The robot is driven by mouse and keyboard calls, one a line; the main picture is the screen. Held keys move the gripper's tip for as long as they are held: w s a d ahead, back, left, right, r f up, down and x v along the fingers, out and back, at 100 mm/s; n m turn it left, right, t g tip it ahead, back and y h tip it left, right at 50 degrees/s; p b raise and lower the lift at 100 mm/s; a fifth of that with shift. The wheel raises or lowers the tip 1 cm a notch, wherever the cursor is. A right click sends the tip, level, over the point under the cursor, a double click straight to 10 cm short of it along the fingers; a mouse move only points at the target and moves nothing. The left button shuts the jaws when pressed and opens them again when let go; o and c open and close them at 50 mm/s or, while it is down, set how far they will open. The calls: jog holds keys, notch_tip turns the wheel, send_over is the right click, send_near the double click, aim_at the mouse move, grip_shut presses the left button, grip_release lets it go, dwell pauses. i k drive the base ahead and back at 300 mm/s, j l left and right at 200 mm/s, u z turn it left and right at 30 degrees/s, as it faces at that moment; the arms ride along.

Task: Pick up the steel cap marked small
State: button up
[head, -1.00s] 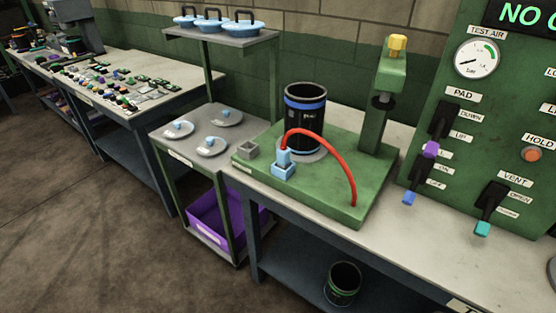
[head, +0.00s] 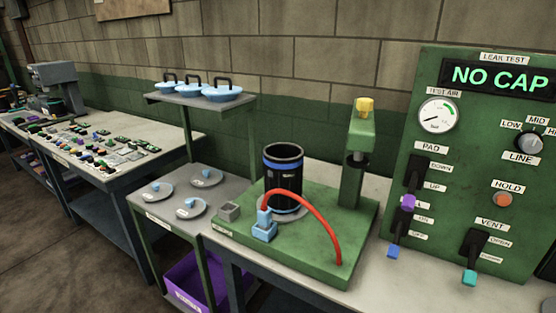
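Three light blue lids with black handles (head: 228,94) sit on the upper shelf (head: 180,99). A black cylinder with blue bands (head: 283,180) stands upright on the green test fixture (head: 300,256). My gripper is not in view.
A red hose (head: 318,217) arches over the fixture from a blue connector (head: 264,228). A small grey square cup (head: 229,212) sits at its left corner. The green panel (head: 440,210) reads NO CAP. A purple bin (head: 182,283) is below. A cluttered bench (head: 108,178) stands left.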

aim_at(191, 207)
jog(key=i+j+u, duration=0.1)
jog(key=i+u, duration=0.7)
jog(key=k, duration=0.1)
